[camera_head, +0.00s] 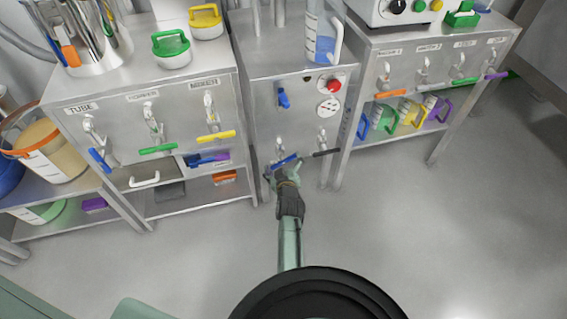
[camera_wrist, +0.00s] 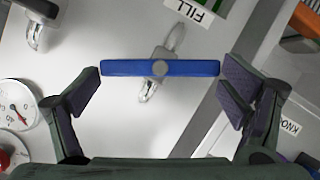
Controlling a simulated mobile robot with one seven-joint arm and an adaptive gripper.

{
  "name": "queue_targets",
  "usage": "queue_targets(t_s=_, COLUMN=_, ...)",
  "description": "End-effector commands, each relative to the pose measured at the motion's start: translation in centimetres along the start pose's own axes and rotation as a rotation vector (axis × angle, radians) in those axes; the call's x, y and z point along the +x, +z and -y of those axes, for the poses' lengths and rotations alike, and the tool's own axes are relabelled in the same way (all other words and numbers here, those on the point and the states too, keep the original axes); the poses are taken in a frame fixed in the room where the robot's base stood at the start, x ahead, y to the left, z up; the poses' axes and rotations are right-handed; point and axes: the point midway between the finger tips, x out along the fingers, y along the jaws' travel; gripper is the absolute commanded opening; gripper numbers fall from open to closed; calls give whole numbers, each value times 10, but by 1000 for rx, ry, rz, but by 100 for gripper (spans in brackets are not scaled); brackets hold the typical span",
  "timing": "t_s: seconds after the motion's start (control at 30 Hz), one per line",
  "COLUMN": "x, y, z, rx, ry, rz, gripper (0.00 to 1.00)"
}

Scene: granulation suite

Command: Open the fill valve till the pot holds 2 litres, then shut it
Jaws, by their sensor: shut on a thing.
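The fill valve has a blue bar handle (camera_head: 285,161) on the front of the middle steel cabinet. In the wrist view the blue handle (camera_wrist: 190,68) lies level, with the FILL label (camera_wrist: 187,10) upside down above it. My gripper (camera_head: 283,172) is shut on the handle, a finger at each end of the bar. A clear pot (camera_head: 325,34) with a scale and a white handle stands on the cabinet top, with blue liquid in its lower part. I cannot read its level.
A red button (camera_head: 334,85) and a round dial (camera_head: 328,107) sit on the cabinet front. A blue lever (camera_head: 283,97) is above the fill valve, and a black-handled valve (camera_head: 326,153) is to its right. Cabinets with coloured valves flank both sides. The floor at the right is clear.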

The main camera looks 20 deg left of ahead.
Motion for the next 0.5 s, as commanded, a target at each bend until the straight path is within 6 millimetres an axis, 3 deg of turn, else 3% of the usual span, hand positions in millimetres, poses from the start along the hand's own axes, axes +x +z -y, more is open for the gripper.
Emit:
queue_targets(t_s=0.2, x=0, y=0, z=0, rx=-117, ry=49, rz=2, gripper=61)
queue_targets(t_s=0.47, x=0, y=1, z=0, rx=-132, ry=57, rz=1, gripper=61)
queue_targets(t_s=0.5, x=0, y=1, z=0, rx=-131, ry=56, rz=1, gripper=94)
